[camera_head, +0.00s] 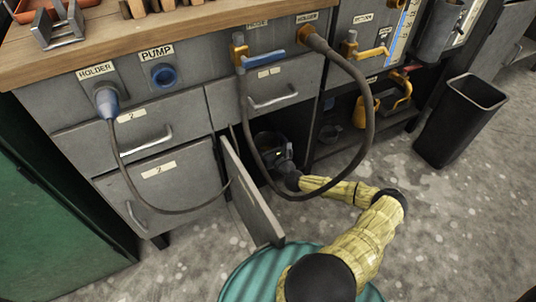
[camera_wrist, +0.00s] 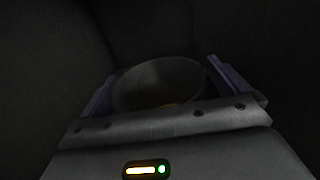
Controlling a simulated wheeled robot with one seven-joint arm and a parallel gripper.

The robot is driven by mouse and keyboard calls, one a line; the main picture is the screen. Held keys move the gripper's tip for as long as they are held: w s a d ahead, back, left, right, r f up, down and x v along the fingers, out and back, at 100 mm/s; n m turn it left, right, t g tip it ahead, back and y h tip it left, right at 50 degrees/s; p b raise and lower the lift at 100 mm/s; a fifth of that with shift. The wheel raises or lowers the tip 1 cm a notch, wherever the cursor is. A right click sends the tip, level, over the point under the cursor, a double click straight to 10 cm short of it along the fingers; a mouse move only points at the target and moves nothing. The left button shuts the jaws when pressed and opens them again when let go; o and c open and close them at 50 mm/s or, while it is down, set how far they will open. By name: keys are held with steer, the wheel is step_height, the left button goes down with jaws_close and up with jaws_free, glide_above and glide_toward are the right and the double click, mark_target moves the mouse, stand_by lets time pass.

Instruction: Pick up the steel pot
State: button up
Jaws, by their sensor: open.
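The steel pot (camera_wrist: 160,80) shows in the wrist view as a dim grey round vessel, its open mouth towards the camera. A small brownish patch shows low inside it. My gripper (camera_wrist: 162,68) is open, with one purple finger on each side of the pot. I cannot tell whether either finger touches it. In the head view my yellow-sleeved arm reaches into the dark open cabinet compartment, where my gripper (camera_head: 276,150) is mostly in shadow. The pot cannot be made out clearly there.
An open cabinet door (camera_head: 250,192) stands out left of my arm. A thick grey hose (camera_head: 363,110) loops down in front of the compartment, close to my forearm. A thinner cable (camera_head: 140,188) hangs on the left. A black bin (camera_head: 460,122) stands right on the floor.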

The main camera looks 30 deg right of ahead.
steer(key=shift+a, duration=0.25)
steer(key=shift+c, duration=0.2)
steer(key=shift+d, duration=0.1)
steer(key=c, duration=1.4)
steer(key=shift+r, duration=0.1)
step_height(320, 180, up, 10)
steer(key=p, duration=0.7)
steer(key=shift+p, duration=0.35)
